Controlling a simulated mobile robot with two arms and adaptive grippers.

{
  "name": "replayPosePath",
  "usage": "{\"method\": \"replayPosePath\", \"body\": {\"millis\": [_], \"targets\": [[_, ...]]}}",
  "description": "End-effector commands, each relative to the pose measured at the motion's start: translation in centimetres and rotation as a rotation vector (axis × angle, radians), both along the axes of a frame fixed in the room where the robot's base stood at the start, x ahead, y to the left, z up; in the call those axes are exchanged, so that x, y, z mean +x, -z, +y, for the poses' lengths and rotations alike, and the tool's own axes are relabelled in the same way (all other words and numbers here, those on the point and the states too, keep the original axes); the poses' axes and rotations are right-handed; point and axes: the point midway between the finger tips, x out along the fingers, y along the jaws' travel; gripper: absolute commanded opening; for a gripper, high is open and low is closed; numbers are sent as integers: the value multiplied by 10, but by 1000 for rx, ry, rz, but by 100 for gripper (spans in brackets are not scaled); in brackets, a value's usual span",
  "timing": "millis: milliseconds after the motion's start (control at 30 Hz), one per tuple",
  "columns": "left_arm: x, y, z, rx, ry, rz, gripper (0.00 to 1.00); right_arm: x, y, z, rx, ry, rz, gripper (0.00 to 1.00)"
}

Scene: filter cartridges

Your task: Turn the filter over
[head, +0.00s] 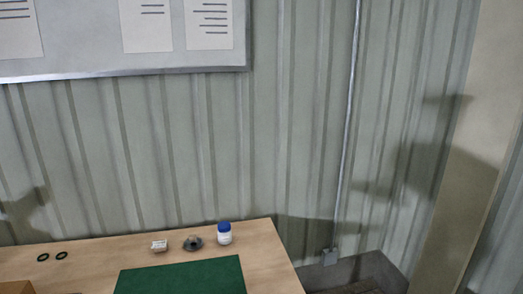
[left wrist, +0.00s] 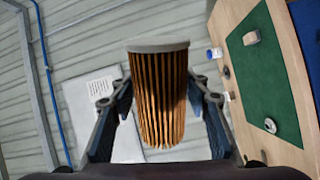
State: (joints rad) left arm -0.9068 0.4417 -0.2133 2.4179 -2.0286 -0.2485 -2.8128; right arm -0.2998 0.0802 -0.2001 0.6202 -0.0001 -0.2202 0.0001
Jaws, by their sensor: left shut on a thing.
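The filter (left wrist: 160,90) is a brown pleated cylinder with a pale grey end cap (left wrist: 158,46). In the left wrist view it stands nearly upright in the picture, cap end at the top. My left gripper (left wrist: 157,104) is shut on it, with one dark finger on each side. The lower end of the filter shows bare pleat edges; no cap is visible there. The filter is held clear of the table. The head view shows neither the filter nor my grippers. My right gripper is in neither view.
In the head view, a wooden table (head: 265,260) bears a green mat (head: 185,277). Two dark rings (head: 61,255) lie left. A noticeboard (head: 100,60) hangs on the wall.

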Motion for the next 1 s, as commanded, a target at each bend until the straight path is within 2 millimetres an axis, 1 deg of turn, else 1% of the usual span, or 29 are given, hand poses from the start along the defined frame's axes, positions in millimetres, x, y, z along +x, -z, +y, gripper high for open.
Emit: {"method": "replayPosePath", "body": {"millis": [433, 500, 667, 900, 1000], "targets": [[13, -10, 30, -6, -266, 1, 17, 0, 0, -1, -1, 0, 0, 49], [13, 14, 29, 2, -259, 0, 17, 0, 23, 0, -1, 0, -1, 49], [13, 45, 29, 0, -257, 0, 17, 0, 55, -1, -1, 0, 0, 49], [13, 97, 29, -1, -257, 0, 17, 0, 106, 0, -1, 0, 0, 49], [13, 114, 29, -1, -257, 0, 17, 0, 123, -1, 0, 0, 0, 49]]}}
